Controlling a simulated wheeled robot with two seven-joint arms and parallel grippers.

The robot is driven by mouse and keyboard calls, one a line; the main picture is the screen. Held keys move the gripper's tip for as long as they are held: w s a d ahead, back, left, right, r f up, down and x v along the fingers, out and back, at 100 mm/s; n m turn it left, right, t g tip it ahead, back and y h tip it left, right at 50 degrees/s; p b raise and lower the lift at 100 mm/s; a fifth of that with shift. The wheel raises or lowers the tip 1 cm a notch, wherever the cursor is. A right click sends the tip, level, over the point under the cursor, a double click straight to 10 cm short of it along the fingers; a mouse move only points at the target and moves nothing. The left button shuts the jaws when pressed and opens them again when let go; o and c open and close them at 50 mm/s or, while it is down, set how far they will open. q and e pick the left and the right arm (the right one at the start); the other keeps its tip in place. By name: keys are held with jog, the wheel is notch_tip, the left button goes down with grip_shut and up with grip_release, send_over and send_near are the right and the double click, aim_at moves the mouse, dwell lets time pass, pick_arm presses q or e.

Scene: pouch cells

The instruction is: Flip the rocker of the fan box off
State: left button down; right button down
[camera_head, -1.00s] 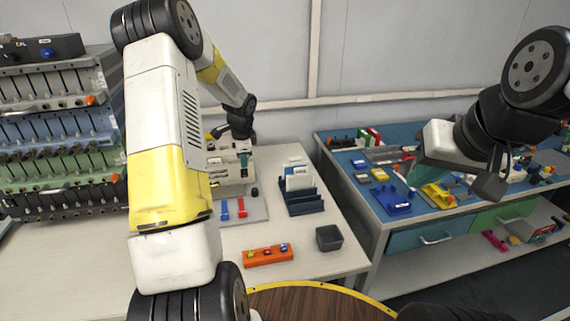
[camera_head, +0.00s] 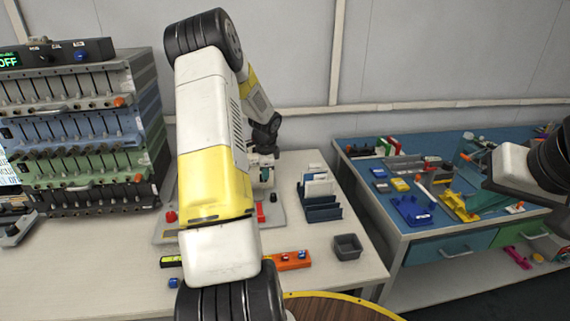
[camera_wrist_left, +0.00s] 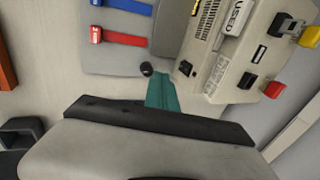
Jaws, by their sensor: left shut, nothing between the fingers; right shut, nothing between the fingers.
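I cannot tell for certain which device is the fan box. A beige box (camera_wrist_left: 232,45) with louvres, a "USED" label, a black rocker-like switch (camera_wrist_left: 248,80) and red and yellow knobs stands beside my left gripper in the left wrist view. In the head view my left arm hides most of it. My left gripper (camera_wrist_left: 161,92) has teal fingertips, shut and empty, apart from the switch. It also shows in the head view (camera_head: 265,172). My right gripper (camera_head: 492,187) is shut, over the right table; its fingertips are hard to make out.
A rack (camera_head: 150,110) of several coloured tiers stands at left, with a black unit (camera_head: 55,54) reading "OFF" on top. A grey plate (camera_wrist_left: 110,60) carries red and blue levers. A card holder (camera_head: 322,212), a grey bin (camera_head: 346,247) and an orange block (camera_head: 293,261) stand nearby.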

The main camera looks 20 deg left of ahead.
aim_at(264, 182)
pick_arm(q)
jog(key=x, duration=0.6)
jog(key=w+a, duration=0.1)
jog(key=w+f, duration=0.1)
jog(key=w, duration=0.1)
jog(key=shift+a, duration=0.4)
jog(key=shift+w+a, duration=0.25)
jog(key=shift+w, duration=0.1)
jog(key=shift+w+a+f, duration=0.1)
jog(key=shift+w+a, duration=0.05)
jog(key=shift+r, duration=0.85)
